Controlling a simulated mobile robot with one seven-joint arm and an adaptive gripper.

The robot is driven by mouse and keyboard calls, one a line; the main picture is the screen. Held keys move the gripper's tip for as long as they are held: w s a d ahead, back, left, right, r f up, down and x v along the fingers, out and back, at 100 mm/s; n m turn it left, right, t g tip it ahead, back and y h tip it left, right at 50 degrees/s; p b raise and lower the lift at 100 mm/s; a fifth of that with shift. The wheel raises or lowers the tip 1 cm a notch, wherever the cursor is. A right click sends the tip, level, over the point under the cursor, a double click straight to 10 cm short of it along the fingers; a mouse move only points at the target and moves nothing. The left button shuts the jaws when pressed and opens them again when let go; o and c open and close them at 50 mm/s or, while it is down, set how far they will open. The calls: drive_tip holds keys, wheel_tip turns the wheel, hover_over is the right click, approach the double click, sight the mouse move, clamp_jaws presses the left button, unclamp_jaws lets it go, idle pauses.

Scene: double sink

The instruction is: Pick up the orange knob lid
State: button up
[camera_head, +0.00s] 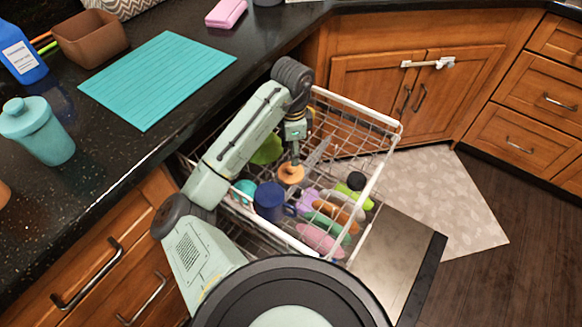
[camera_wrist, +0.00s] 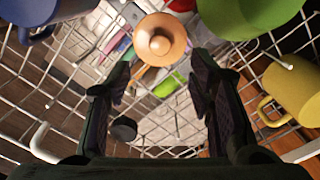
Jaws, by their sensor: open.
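The orange knob lid (camera_head: 291,173) is a small round disc with a knob at its middle. It sits in the white wire dish rack (camera_head: 352,108). In the wrist view the lid (camera_wrist: 160,40) shows at the top centre, just beyond and between my fingertips, with its knob facing the camera. My gripper (camera_wrist: 160,78) is open and empty, with one dark finger on each side. In the head view my gripper (camera_head: 295,150) points down into the rack right above the lid, and its fingers are partly hard to make out.
The rack also holds a dark blue mug (camera_head: 270,201), a green bowl (camera_head: 267,150), a teal cup (camera_head: 244,190) and several colourful utensils. In the wrist view a yellow mug (camera_wrist: 292,92) is close on the right. The counter with a teal mat (camera_head: 157,78) stands left.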

sight(291, 168)
wheel_tip(291, 168, down, 8)
drive_tip(key=shift+s+a+r+p, duration=0.1)
drive_tip(key=shift+a+r+p, duration=0.05)
drive_tip(key=shift+p, duration=0.85)
drive_tip(key=shift+c, duration=0.2)
drive_tip(key=c, duration=0.9)
